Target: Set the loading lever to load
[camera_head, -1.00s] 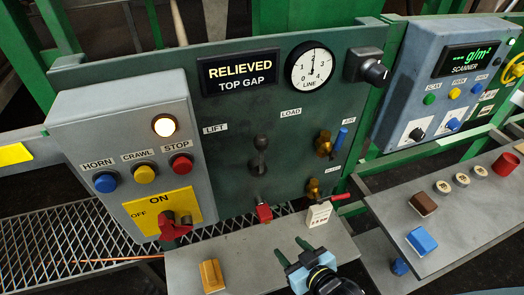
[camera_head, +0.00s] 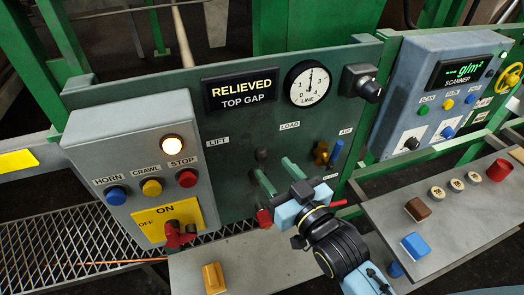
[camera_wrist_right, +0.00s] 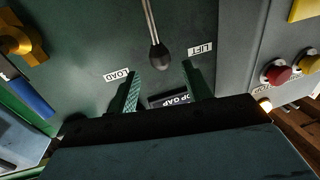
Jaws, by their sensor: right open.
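The loading lever (camera_wrist_right: 151,22) is a thin metal rod with a black knob (camera_wrist_right: 159,57), standing on the dark green panel between the LIFT label (camera_wrist_right: 200,48) and the LOAD label (camera_wrist_right: 116,75). In the head view, the knob (camera_head: 262,155) shows just beyond my right fingertips, and the rod is mostly hidden. My right gripper (camera_head: 276,172) is open, with green fingers. In the wrist view, the knob lies ahead of the gap between the fingertips, with nothing gripped. The display (camera_head: 240,89) reads RELIEVED, TOP GAP. My left gripper is not in view.
A grey box with buttons and a red switch (camera_head: 178,234) is left of the lever. Brass valves (camera_head: 321,152), one with a blue handle, are to the right. A red lever (camera_head: 264,218) is below. A shelf (camera_head: 236,262) carries a yellow block (camera_head: 213,277).

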